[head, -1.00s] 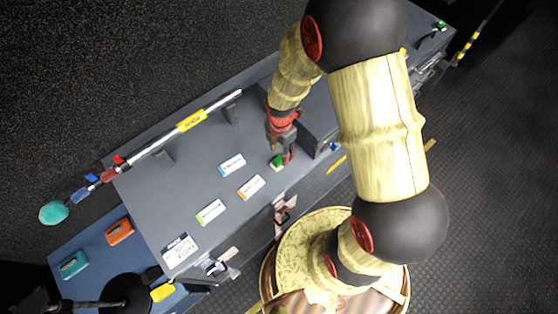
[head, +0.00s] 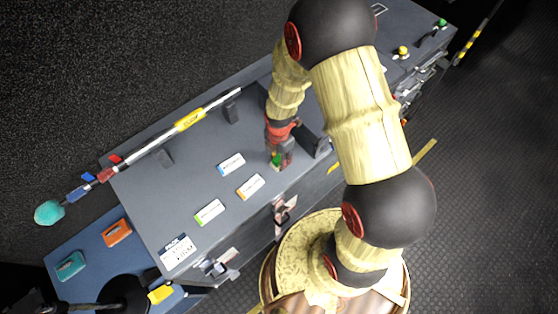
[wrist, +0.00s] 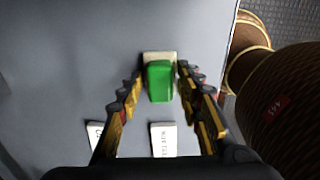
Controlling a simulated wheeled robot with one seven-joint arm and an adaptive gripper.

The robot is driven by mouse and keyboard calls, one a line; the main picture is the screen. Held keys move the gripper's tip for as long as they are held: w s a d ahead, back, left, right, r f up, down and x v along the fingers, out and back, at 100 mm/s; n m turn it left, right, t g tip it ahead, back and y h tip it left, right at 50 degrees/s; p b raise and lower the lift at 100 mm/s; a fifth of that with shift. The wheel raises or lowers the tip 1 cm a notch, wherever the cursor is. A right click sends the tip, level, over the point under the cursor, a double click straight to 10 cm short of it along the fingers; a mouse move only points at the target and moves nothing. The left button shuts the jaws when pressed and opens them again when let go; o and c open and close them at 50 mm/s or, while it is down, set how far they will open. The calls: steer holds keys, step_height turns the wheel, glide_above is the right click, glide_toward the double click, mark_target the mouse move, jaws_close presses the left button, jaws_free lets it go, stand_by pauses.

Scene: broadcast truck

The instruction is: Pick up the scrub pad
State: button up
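The scrub pad, a small green block with a cream part (wrist: 160,82), lies on the grey case top. In the head view the scrub pad (head: 275,161) is partly hidden by my gripper (head: 281,158). In the wrist view my gripper (wrist: 161,68) has one finger on each side of the pad. The fingertips are near the pad's cream far end, with narrow gaps showing beside the green part. The gripper looks open around the pad, and contact is not clear.
The grey case (head: 150,205) bears several small label cards (head: 231,163) left of the pad. A long pole with a yellow label (head: 190,119) lies along the back edge. Orange (head: 117,232) and teal (head: 71,265) items sit on a blue surface at lower left. A dark raised block (head: 314,140) stands right of my gripper.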

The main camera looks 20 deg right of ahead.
mark_target(279, 159)
jaws_close()
stand_by(0.3)
steer(key=shift+r, duration=0.1)
steer(key=shift+r, duration=0.55)
step_height(279, 159, up, 3)
steer(key=shift+s+f+p, duration=0.15)
steer(key=shift+f+p, duration=0.05)
steer(key=shift+p, duration=0.45)
steer(key=s+a+r+p, duration=0.2)
steer(key=s+r+p, duration=0.1)
steer(key=s+r, duration=0.6)
steer(key=shift+s+a, duration=0.4)
steer(key=shift+s, duration=1.8)
steer(key=shift+r, duration=0.1)
